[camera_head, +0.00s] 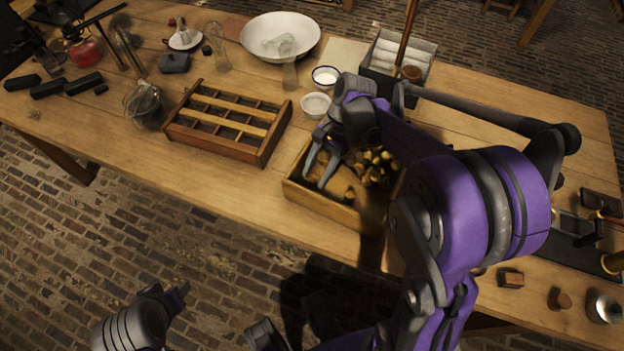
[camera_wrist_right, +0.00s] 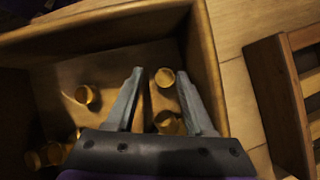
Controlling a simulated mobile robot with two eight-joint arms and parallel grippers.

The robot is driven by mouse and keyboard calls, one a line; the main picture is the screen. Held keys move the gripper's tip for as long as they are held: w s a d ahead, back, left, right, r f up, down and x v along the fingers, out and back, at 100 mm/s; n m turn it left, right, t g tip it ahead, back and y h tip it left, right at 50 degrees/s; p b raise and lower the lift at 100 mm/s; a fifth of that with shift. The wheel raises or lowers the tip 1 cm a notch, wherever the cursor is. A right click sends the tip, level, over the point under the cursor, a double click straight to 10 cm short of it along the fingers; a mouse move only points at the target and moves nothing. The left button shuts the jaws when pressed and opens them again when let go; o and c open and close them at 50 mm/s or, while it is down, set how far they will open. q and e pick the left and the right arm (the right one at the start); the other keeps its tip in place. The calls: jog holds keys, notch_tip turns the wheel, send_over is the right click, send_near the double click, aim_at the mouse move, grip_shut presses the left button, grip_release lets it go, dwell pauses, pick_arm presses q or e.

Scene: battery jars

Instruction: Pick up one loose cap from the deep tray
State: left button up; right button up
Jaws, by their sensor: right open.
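The deep tray (camera_head: 325,206) is a wooden box near the front edge of the table, with several loose yellow-brown caps heaped inside. My right gripper (camera_head: 323,168) is open over the tray's left part, fingers pointing down. In the right wrist view the gripper (camera_wrist_right: 159,88) is open, and a cap (camera_wrist_right: 165,77) shows between the fingertips. Another cap (camera_wrist_right: 85,95) lies apart to the left. I cannot tell whether the fingers touch a cap. Part of my left arm shows low in the head view; its jaw state is unclear.
A divided wooden rack (camera_head: 224,125) stands left of the tray, and its edge shows in the wrist view (camera_wrist_right: 275,90). Small bowls (camera_head: 315,105) and a wide white basin (camera_head: 280,36) stand behind. A grey box (camera_head: 400,60) is at the back right. The tray walls surround the gripper.

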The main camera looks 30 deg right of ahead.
jog(key=shift+a+f, duration=0.1)
jog(key=shift+f, duration=0.05)
grip_shut()
dwell(0.4)
